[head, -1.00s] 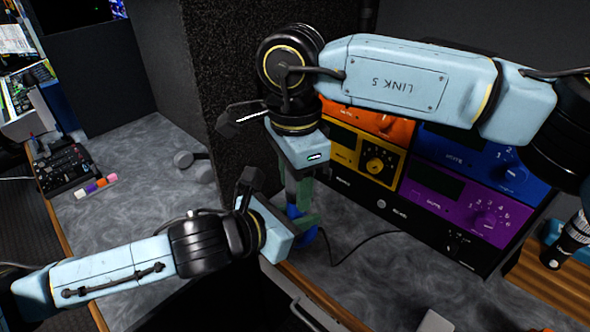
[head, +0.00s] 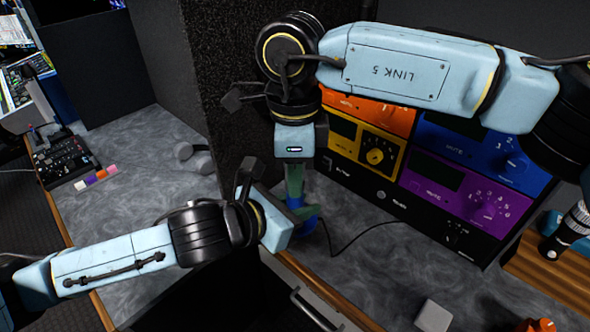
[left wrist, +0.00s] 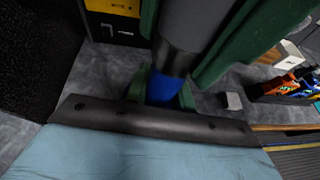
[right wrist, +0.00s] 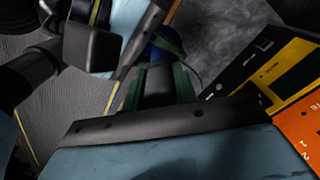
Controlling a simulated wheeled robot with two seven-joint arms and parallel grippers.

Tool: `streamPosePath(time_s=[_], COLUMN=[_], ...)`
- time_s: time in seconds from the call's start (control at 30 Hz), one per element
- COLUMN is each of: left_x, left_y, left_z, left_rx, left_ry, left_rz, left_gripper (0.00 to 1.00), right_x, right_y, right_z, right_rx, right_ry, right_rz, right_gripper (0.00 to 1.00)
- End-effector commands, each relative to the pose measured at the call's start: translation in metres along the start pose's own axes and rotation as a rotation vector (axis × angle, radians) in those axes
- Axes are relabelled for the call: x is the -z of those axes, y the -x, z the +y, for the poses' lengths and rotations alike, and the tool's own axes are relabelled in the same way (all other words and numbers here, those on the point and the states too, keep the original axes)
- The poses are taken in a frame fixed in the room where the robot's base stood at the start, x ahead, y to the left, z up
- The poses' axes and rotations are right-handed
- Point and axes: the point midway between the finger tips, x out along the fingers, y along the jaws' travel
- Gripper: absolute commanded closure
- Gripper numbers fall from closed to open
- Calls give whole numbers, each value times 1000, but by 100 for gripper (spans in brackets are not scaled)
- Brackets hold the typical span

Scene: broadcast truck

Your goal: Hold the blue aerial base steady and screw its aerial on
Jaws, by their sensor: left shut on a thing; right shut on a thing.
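The blue aerial base (head: 312,226) is at the front edge of the grey counter, partly hidden by my left gripper (head: 304,212). Its blue also shows in the left wrist view (left wrist: 162,88), between the green fingers of my left gripper, which are shut on it. The aerial (left wrist: 180,42) is a dark grey cylinder standing directly over the base. My right gripper (head: 295,186) points down from above, its green fingers shut on the aerial, which also shows in the right wrist view (right wrist: 157,82). Whether the thread is engaged is hidden.
A rack of orange, yellow, blue and purple units (head: 440,180) stands behind and right. A black cable (head: 365,230) runs across the counter. A pale block (head: 434,316) lies at the front right. A black mixer (head: 64,160) and coloured pieces (head: 96,178) are at the left.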

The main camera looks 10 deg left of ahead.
Motion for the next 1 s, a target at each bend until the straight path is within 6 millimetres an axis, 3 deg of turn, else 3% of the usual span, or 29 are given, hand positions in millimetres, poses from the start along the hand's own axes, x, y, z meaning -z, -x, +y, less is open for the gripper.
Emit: streamPosePath(time_s=[0.1,0.13,0.3,0.67,1.0], left_x=[-1,-1,-1,-2,-2], left_y=[0,0,0,0,0], left_z=[-1,-1,-1,0,0], left_rx=[2,2,2,1,1], left_ry=[-1,-1,-1,-1,-1], left_rz=[-4,-4,-4,-4,-4], left_gripper=[100,100,100,100,100], right_x=[0,0,0,0,0], right_y=[0,0,0,6,45], right_z=[0,0,0,0,0], right_rx=[1,1,1,1,1], right_ry=[9,9,11,12,13], right_rz=[-1,-1,-1,-1,-1], right_gripper=[99,71,50,50,50])
